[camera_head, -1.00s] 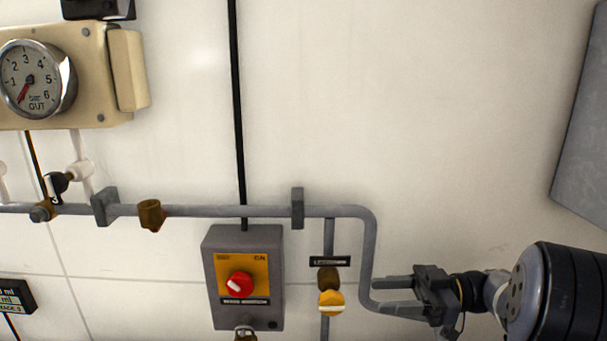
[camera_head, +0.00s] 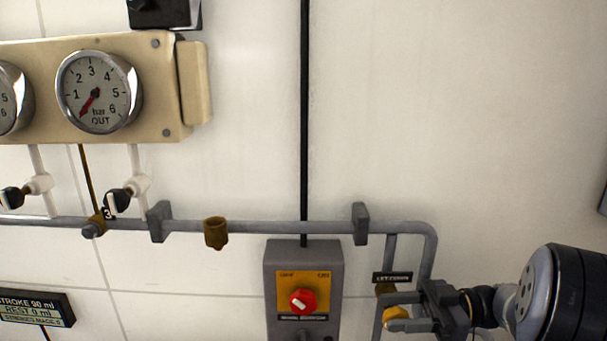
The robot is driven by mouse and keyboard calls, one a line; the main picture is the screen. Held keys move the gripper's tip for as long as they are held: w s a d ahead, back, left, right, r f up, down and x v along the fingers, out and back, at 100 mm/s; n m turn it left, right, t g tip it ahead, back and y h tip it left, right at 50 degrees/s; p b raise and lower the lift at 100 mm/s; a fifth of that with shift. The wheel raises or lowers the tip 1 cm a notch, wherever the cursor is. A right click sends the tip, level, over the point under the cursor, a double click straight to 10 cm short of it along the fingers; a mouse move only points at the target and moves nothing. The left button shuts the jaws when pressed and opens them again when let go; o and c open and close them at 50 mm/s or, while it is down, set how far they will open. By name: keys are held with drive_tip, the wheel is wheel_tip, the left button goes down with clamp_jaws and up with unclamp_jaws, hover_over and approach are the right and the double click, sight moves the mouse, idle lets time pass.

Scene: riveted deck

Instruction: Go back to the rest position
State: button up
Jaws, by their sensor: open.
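My gripper (camera_head: 403,311) is at the lower right in the head view, with its two fingers pointing left. Its jaws are open, and I see nothing held between them. Behind the fingers is a yellow knob (camera_head: 396,313) on a vertical pipe, partly covered by them. I cannot tell whether the fingers touch it.
A grey switch box (camera_head: 273,258) with a red knob (camera_head: 303,301) is on the wall left of my gripper. A grey pipe (camera_head: 280,227) runs along the wall and bends down near my gripper. A gauge panel (camera_head: 158,108) is at upper left. The upper right wall is bare.

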drive_tip(key=shift+s+d+f+b, duration=0.1)
drive_tip(key=shift+d+f+b, duration=0.1)
drive_tip(key=shift+d+b, duration=0.4)
drive_tip(key=shift+a+h+b, duration=0.4)
drive_tip(key=shift+h+b, duration=0.1)
drive_tip(key=shift+b, duration=0.45)
drive_tip(key=h+b, duration=0.1)
drive_tip(key=b, duration=0.2)
drive_tip(key=shift+a+h, duration=0.15)
drive_tip(key=shift+h, duration=0.15)
drive_tip(key=shift+a+r+h+b, duration=0.2)
drive_tip(key=shift+r+h+b, duration=0.25)
drive_tip(key=shift+h, duration=0.55)
drive_tip(key=shift+a+r+h+p, duration=0.15)
drive_tip(key=shift+r+h+p, duration=0.05)
drive_tip(key=shift+h+p, duration=0.65)
drive_tip(key=h+p, duration=0.2)
drive_tip(key=h, duration=0.1)
drive_tip(key=shift+a+f, duration=0.1)
drive_tip(key=shift+a, duration=0.25)
drive_tip(key=h, duration=0.2)
drive_tip(key=h+p, duration=0.1)
drive_tip(key=h, duration=0.1)
drive_tip(key=shift+a+f, duration=0.35)
drive_tip(key=shift+a+f+h+b, duration=0.1)
drive_tip(key=shift+f+h+b, duration=0.15)
drive_tip(key=shift+h, duration=0.75)
drive_tip(key=shift+a+f+h+b, duration=0.1)
drive_tip(key=shift+h+b, duration=0.15)
drive_tip(key=shift+h, duration=0.7)
